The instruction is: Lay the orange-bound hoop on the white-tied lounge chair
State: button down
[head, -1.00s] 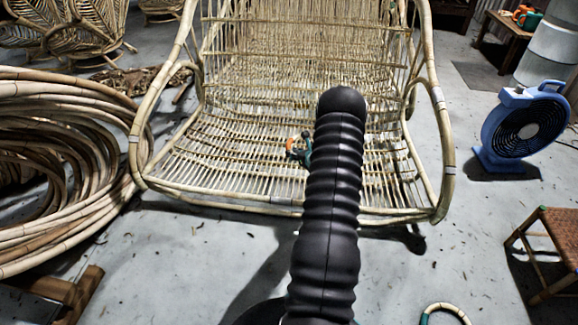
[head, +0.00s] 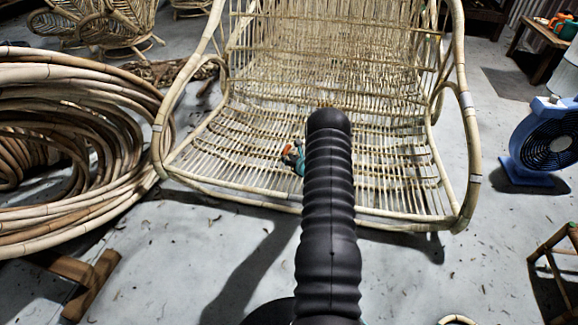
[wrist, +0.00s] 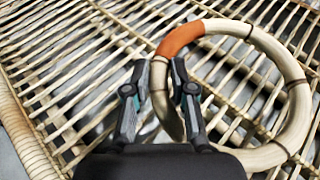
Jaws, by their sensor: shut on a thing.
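The orange-bound hoop (wrist: 290,70) is a pale cane ring with an orange wrap near its far left. My gripper (wrist: 159,72) is shut on the hoop's left side, the band passing between the fingers. In the wrist view the hoop is over the slatted seat of the lounge chair (wrist: 70,75); I cannot tell whether it touches the slats. In the head view the white-tied lounge chair (head: 225,140) stands ahead, with white ties on its side frames. My arm hides most of the hoop there; a bit of orange and my gripper (head: 294,158) show left of it.
Coiled rattan (head: 70,150) fills the left. A blue fan (head: 545,140) and a stool (head: 556,262) stand at the right. Part of another cane ring (head: 457,320) shows at the bottom edge. The floor before the chair is mostly clear.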

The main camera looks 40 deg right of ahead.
notch_tip(320, 180, down, 3)
jog(key=shift+f, duration=0.2)
jog(key=c, duration=0.9)
grip_release()
jog(key=shift+c, duration=0.2)
jog(key=shift+s+r, duration=0.1)
jog(key=shift+s, duration=0.05)
